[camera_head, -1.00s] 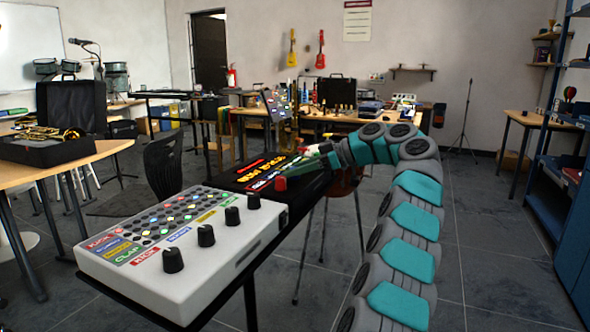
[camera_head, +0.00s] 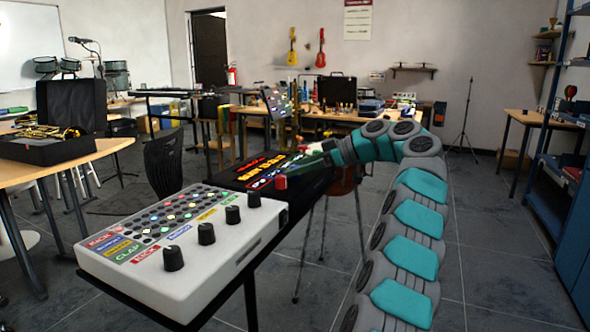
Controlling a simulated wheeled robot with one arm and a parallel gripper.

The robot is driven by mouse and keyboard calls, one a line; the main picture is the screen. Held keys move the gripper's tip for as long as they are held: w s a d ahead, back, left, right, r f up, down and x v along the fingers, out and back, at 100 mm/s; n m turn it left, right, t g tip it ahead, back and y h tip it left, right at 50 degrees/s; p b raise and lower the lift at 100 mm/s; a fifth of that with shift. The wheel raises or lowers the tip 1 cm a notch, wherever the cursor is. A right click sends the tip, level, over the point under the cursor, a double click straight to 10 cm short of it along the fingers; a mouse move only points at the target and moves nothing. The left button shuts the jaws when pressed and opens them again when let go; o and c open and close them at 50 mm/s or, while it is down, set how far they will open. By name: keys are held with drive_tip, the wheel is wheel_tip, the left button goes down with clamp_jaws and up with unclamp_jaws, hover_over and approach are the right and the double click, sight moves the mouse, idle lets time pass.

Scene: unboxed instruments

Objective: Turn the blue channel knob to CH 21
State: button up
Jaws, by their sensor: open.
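A dark device (camera_head: 240,172) with lit red, yellow, blue and white markings lies beyond the white box, partly behind my gripper. I cannot make out a blue knob or a CH number on it. My gripper (camera_head: 303,164) is open and reaches left over the right side of this device. It is small and dark here, and I cannot tell whether it touches anything. A red piece (camera_head: 281,183) shows just below it; I cannot tell whether it is a fingertip or a separate part.
A white box (camera_head: 190,265) with black knobs, several small buttons and coloured labels stands in front on a dark stand. An instrument case (camera_head: 62,145) sits on the wooden table at left. A black chair (camera_head: 165,165) stands behind.

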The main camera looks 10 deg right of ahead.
drive_tip(key=v, duration=0.7)
idle(0.4)
